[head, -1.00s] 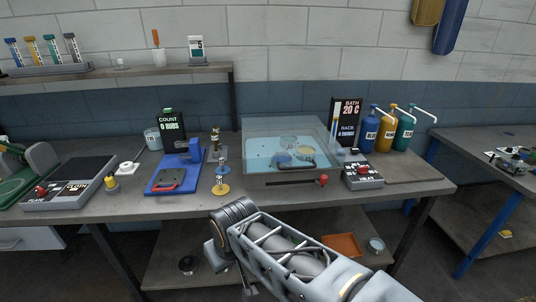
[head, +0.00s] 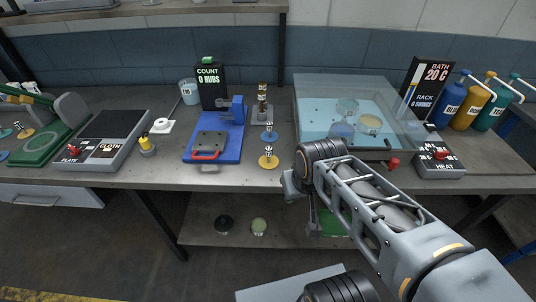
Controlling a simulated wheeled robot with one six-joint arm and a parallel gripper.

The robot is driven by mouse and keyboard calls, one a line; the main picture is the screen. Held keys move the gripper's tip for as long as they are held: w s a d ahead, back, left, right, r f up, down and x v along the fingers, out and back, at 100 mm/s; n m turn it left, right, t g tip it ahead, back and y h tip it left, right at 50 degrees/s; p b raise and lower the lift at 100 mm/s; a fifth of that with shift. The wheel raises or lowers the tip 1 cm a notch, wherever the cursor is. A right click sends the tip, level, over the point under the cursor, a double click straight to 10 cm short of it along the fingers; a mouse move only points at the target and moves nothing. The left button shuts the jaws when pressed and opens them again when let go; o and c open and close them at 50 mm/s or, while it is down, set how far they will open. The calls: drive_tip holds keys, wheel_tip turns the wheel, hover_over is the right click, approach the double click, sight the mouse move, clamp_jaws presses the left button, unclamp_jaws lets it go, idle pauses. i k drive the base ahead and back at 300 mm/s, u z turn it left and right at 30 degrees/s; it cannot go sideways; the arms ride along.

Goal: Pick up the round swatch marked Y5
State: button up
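Several small round swatches show, but their marks are too small for me to read, so I cannot tell which is Y5. A yellow swatch (head: 268,162) with an upright tag lies near the bench's front edge, with a blue swatch (head: 269,137) just behind it. A pale yellow-green round piece (head: 259,227) and a dark round piece (head: 223,224) lie on the lower shelf. A yellowish disc (head: 370,122) shows in the bath. My gripper (head: 290,190) is partly hidden behind my arm, right of the yellow swatch and near the bench's front edge. Its fingers are not clear.
The clear-walled bath (head: 345,100) stands behind my arm, with a red-knobbed heat box (head: 437,160) at right. A blue rub tester (head: 215,140) and a grey plate box (head: 105,140) stand left. Dye bottles (head: 470,108) stand at the back right.

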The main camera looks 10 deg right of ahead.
sight(269, 136)
drive_tip(key=u, duration=2.25)
drive_tip(key=i, duration=3)
drive_tip(key=z, duration=4.25)
